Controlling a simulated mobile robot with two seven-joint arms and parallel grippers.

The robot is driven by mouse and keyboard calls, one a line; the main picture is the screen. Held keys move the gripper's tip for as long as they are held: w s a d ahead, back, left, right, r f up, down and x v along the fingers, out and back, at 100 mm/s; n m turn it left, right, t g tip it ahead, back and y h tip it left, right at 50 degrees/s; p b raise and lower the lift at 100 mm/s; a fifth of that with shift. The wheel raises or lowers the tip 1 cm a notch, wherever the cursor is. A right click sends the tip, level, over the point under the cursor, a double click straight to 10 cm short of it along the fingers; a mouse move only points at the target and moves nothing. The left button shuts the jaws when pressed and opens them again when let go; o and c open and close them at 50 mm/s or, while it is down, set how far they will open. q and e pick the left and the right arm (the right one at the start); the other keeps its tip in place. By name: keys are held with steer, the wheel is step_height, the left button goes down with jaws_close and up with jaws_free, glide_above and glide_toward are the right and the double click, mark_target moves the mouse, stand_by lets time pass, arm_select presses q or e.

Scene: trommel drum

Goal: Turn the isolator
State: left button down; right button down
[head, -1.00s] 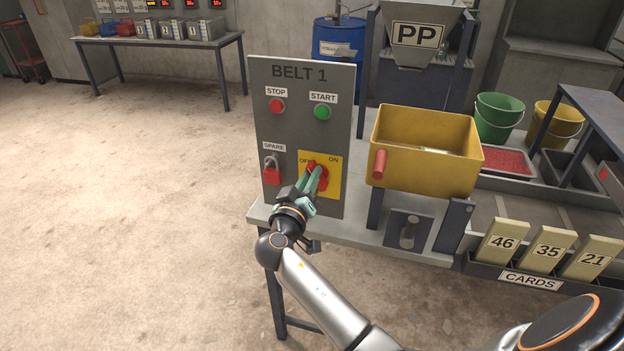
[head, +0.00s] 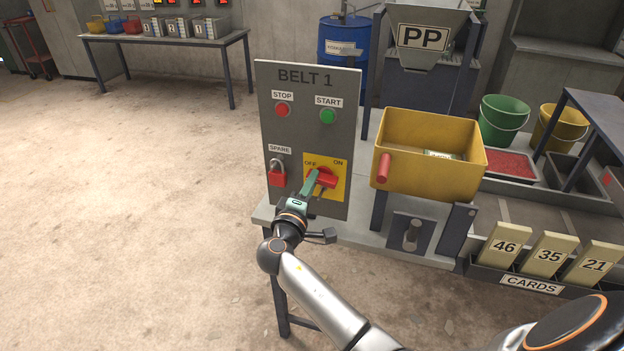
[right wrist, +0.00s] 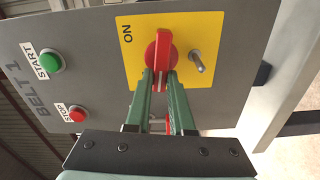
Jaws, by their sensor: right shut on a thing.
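The isolator is a red rotary handle (head: 324,179) on a yellow plate (head: 342,193) marked OFF and ON, low on the grey BELT 1 panel (head: 306,140). My right gripper (head: 314,178) is at the handle, its green fingers pointing into the plate. In the right wrist view my right gripper (right wrist: 160,76) has one finger on each side of the red handle (right wrist: 161,56), which lies lengthwise across the panel. The fingers hide part of the handle. My left gripper is not in view.
A red padlock (head: 277,174) hangs under SPARE, left of the plate. A metal pin (right wrist: 200,62) sticks out beside the handle. STOP (head: 282,110) and START (head: 327,116) buttons sit above. A yellow bin (head: 430,170) with a red grip stands close on the right.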

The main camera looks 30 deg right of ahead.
steer(key=shift+w+n, duration=0.1)
steer(key=shift+n, duration=0.7)
steer(key=c, duration=0.8)
jaws_free()
steer(key=shift+f, duration=0.1)
steer(key=shift+f, duration=0.1)
